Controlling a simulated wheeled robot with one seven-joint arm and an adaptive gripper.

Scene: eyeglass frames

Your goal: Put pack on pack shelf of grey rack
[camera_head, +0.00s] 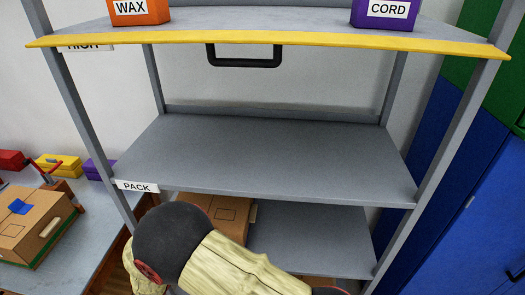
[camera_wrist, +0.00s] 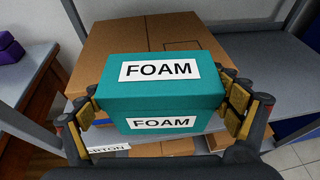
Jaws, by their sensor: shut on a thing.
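In the wrist view a teal box marked FOAM (camera_wrist: 112,93), the pack, sits between the fingers of my gripper (camera_wrist: 164,104). The yellow-padded fingers are shut on its left and right sides. The grey rack (camera_head: 435,165) stands ahead in the head view. Its middle shelf (camera_head: 275,155) carries a white PACK label (camera_head: 137,186) at the left front corner and is bare. In the head view my arm covers the lower centre, and the teal box and my fingers do not show there.
A cardboard box (camera_head: 222,206) lies on the lower shelf (camera_head: 310,240); it also shows behind the teal box in the wrist view (camera_wrist: 130,40). The yellow-edged top shelf (camera_head: 270,38) holds orange WAX (camera_head: 138,12) and purple CORD (camera_head: 385,12) boxes. A table with boxes stands left, blue cabinets right.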

